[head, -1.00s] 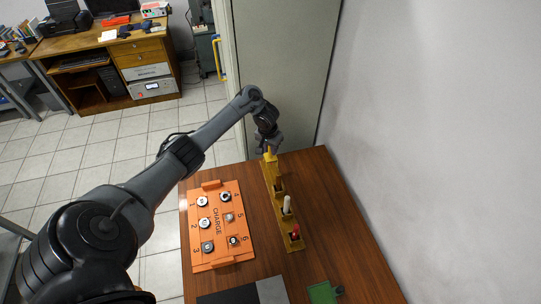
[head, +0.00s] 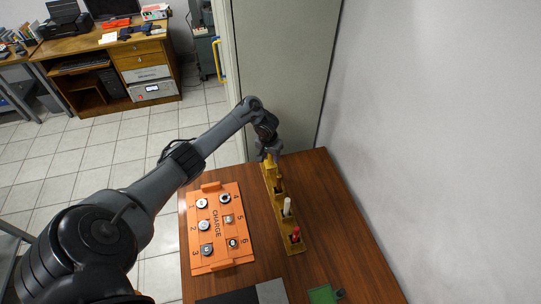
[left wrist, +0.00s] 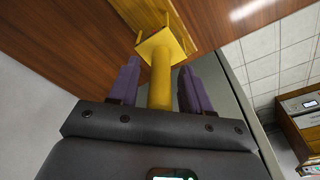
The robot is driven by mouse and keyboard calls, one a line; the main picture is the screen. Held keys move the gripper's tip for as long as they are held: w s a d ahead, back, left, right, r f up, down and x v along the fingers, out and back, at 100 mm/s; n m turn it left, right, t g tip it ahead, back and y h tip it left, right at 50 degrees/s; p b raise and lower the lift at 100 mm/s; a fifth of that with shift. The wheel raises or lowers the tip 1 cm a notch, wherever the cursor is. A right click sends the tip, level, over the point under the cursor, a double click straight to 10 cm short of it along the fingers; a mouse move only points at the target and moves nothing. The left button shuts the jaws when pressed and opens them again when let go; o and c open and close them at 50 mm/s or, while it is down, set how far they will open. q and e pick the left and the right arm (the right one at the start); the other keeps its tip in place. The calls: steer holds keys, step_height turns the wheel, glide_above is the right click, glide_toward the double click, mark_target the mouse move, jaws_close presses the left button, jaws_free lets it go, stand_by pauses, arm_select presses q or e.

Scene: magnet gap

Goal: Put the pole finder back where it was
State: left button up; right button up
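A yellow rack (head: 292,246) stands along the middle of the table. At its far end is a yellow upright rod, apparently the pole finder (left wrist: 160,80); it meets a square yellow block in the left wrist view. My left gripper (head: 268,157) is at that far end, partly hiding the rod in the head view. In the left wrist view, the two purple fingers (left wrist: 158,85) stand on either side of the rod with a narrow gap on each side, so the gripper looks open around it. My right gripper is in neither view.
A white stick (head: 287,206) and a red-topped one (head: 296,233) stand in the rack. An orange board (head: 218,258) with numbered round pieces lies left of it. A green item (head: 322,294) lies at the front. A wall bounds the right side.

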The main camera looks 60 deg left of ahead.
arm_select(q)
steer(key=shift+r, duration=0.3)
steer(key=r+p, duration=0.2)
steer(key=r, duration=0.1)
steer(key=r+p, duration=0.1)
steer(key=r, duration=0.1)
steer(key=shift+s+d+r, duration=0.15)
steer(key=shift+s+r, duration=0.1)
steer(key=shift+s, duration=0.05)
step_height(320, 180, up, 5)
steer(key=p, duration=0.5)
glide_above(269, 166)
steer(key=s+d+f+m+t, duration=0.15)
steer(key=d+f+m, duration=0.25)
steer(key=d, duration=0.9)
steer(key=s+d+f+m+t, duration=0.1)
steer(key=d+f+m+t, duration=0.15)
steer(key=d, duration=0.95)
steer(key=s+d+r, duration=0.3)
steer(key=s, duration=0.3)
steer(key=s+d+r+m+g, duration=0.1)
steer(key=s+d+r, duration=0.2)
steer(key=s, duration=0.3)
steer(key=s+d+r+g+h, duration=0.1)
steer(key=s+d+r, duration=0.2)
steer(key=s, duration=0.3)
steer(key=shift+s+d+r+p, duration=0.35)
steer(key=shift+d+r+p, duration=0.05)
steer(key=shift+d, duration=0.3)
